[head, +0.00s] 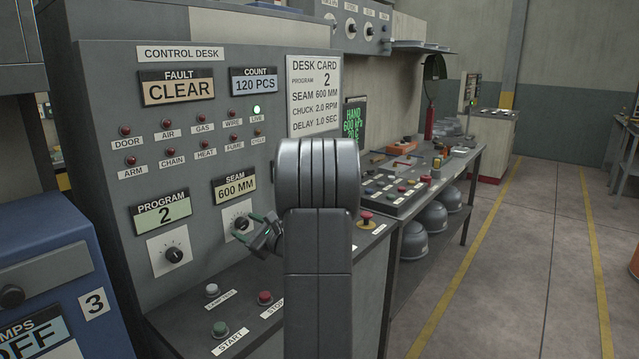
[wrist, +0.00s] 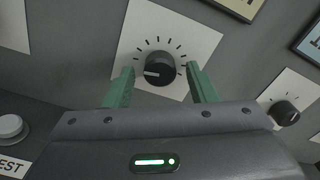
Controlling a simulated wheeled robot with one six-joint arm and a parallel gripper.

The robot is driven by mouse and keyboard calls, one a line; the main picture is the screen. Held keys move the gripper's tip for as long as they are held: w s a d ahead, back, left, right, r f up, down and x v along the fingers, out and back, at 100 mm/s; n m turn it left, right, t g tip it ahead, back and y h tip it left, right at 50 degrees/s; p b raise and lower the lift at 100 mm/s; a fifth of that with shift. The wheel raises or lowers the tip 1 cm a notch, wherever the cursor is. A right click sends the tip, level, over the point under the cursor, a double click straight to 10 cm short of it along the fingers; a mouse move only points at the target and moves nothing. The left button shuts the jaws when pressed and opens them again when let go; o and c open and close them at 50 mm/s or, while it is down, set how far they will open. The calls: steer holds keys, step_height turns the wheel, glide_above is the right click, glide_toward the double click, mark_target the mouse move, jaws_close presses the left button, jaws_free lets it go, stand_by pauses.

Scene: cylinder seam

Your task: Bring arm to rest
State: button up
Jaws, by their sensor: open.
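My gripper (head: 262,232) is in front of the control desk (head: 100,100), close to the SEAM knob (head: 240,223) under the display reading 600 MM (head: 235,187). In the wrist view my gripper (wrist: 159,68) is open, with its green fingers apart on either side of the black SEAM knob (wrist: 159,69). Gaps show between the knob and both fingers; how deep the fingers reach past it I cannot tell. The knob's white mark points left. My arm hides part of the desk to the right in the head view.
Below are a white button (head: 212,290), a green START button (head: 220,328) and a red button (head: 265,298). The PROGRAM knob (head: 173,255) is to the left. Another knob (wrist: 285,113) lies right in the wrist view. A bench (head: 450,170) stands beyond; the floor at right is open.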

steer(key=shift+r+m+p, duration=0.2)
steer(key=shift+m+p, duration=0.9)
steer(key=shift+p, duration=0.95)
steer(key=shift+f+m+p, duration=0.1)
steer(key=shift+m+p, duration=0.3)
steer(key=shift+p, duration=0.4)
steer(key=shift+s+f, duration=0.15)
